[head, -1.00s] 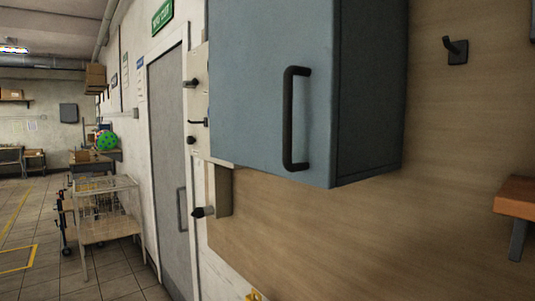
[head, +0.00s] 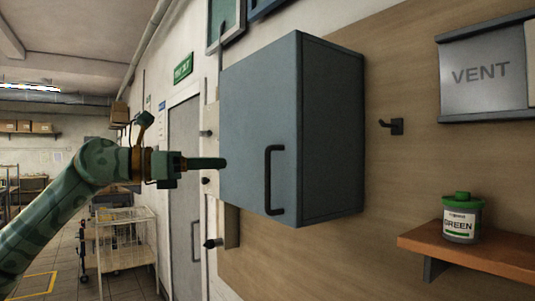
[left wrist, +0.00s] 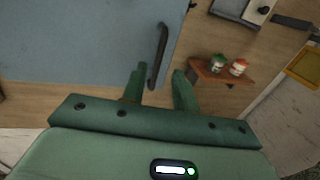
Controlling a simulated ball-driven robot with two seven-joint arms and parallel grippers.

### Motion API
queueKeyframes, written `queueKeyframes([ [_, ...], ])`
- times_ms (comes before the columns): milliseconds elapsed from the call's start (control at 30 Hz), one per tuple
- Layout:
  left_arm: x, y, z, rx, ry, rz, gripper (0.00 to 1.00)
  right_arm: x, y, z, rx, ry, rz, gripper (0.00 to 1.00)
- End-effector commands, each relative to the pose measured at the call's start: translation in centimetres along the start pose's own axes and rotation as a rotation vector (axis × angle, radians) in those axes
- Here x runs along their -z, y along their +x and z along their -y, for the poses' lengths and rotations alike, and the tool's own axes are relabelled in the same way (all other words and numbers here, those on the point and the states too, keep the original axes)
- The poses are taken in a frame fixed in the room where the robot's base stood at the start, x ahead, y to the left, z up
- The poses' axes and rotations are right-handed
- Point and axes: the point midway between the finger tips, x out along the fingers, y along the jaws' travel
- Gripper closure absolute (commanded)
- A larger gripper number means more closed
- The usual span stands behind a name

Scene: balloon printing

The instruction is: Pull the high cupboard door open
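The blue-grey high cupboard (head: 330,135) hangs on the wall with its door (head: 250,110) shut. A black bar handle (head: 268,180) runs upright near the door's right edge. My left gripper (head: 210,164) shows left of the handle, in front of the door's left part. In the left wrist view my left gripper (left wrist: 160,88) is open, with a gap between its two green fingers. There the handle (left wrist: 161,50) lies ahead, its lower end seen between the fingers. I cannot tell the remaining distance. My right gripper is in neither view.
A wooden shelf (head: 470,257) holds a green-lidded tub (head: 462,220) to the lower right. A black hook (head: 393,126) and a grey VENT panel (head: 480,75) are on the wall right of the cupboard. A wire trolley (head: 125,240) stands at the left.

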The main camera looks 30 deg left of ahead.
Motion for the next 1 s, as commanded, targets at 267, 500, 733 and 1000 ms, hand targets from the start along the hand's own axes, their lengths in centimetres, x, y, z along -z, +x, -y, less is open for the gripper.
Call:
queueKeyframes([
  [267,-0.7,7.3,0.2,0.006,0.002,0.002,0.71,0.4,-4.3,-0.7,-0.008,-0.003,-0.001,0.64],
  [500,-0.3,11.3,0.1,0.003,0.001,0.001,0.71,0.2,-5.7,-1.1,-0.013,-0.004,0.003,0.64],
  [733,-0.1,12.4,0.1,0.001,0.003,0.001,0.71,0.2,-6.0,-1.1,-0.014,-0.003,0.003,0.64],
  [1000,0.0,12.4,0.1,0.001,0.003,0.0,0.93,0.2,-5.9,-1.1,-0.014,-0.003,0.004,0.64],
])
